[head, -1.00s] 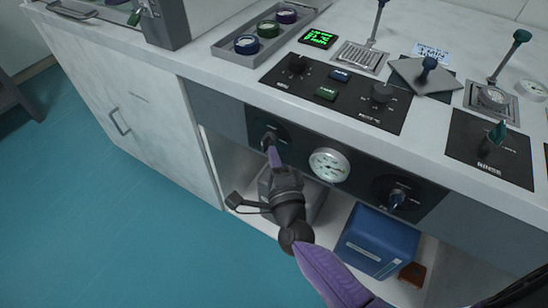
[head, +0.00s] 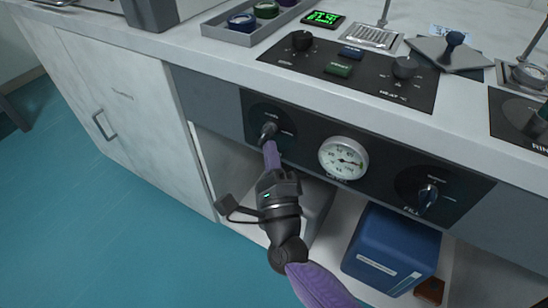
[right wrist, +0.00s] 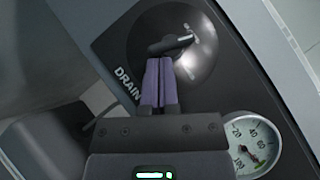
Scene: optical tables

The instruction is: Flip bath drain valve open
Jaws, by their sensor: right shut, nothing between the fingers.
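The drain valve (head: 268,130) is a small metal lever on a round dark dial at the left of the front panel. In the right wrist view the lever (right wrist: 171,45) lies nearly crosswise, beside the word DRAIN. My right gripper (head: 270,150) has purple fingers pressed together with nothing between them. In the right wrist view its fingertips (right wrist: 158,62) are just below the lever, very close to it; whether they touch I cannot tell. The tips overlap the lower part of the dial. My left gripper is not in view.
Below is an open shelf with a blue box (head: 391,252). The worktop above holds a control panel (head: 352,68).

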